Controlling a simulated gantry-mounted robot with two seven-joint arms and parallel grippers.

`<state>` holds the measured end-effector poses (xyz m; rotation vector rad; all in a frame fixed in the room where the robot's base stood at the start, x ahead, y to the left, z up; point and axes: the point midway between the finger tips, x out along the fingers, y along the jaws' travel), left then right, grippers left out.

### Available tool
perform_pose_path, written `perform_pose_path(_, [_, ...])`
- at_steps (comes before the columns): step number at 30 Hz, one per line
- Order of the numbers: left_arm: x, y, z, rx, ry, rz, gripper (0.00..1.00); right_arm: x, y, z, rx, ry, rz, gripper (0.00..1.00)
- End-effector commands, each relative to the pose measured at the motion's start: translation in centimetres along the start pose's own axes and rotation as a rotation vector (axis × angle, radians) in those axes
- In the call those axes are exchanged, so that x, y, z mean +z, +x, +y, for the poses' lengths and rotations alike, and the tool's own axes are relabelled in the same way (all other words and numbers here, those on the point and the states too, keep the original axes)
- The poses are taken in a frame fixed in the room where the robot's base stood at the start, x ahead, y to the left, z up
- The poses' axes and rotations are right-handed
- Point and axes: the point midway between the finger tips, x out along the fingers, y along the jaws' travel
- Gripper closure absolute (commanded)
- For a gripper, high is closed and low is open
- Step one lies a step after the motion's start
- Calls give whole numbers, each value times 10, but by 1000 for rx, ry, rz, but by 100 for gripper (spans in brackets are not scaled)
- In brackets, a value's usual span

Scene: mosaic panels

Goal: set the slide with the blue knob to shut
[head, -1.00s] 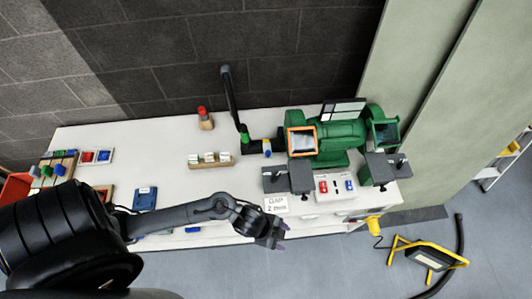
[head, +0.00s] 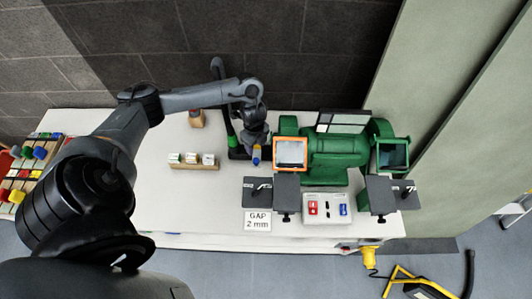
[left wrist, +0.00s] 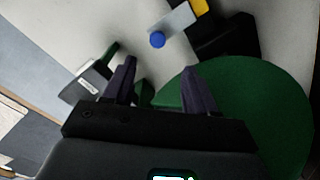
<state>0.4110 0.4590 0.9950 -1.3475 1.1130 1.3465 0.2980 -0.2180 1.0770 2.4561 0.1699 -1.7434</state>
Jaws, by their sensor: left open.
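The blue knob (left wrist: 157,40) shows in the left wrist view at the end of a grey slide plate (left wrist: 176,21). A yellow part (left wrist: 201,6) and a black block lie beyond it. In the head view the blue-and-yellow part (head: 256,155) stands just left of the green grinder, partly covered by my gripper. My left gripper (left wrist: 160,63) is open and empty, with the knob seen just past the gap between its fingertips. It also shows in the head view (head: 254,136), above the knob; its fingers are hard to make out. I cannot tell the slide's setting.
The green grinder (head: 335,152) stands close to the right of my left gripper. A black post with a green part (head: 233,142) is close on its left. A labelled block rack (head: 194,162) and a sign (head: 257,220) stand on the white bench (head: 190,215).

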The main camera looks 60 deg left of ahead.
Motion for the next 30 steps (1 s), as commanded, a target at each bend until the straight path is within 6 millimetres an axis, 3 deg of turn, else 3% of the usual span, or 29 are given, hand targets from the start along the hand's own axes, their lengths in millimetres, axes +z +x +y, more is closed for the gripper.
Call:
perform_pose_path(7, [-1,31,1,3,-1,1,44,13,5,-2,-6,1,-28,57])
perform_pose_path(18, [-1,87,0,0,-1,0,44,12,9,-2,-5,1,-23,57])
perform_pose_path(30, [0,105,0,-1,1,-1,44,12,10,-2,-3,-2,-21,57])
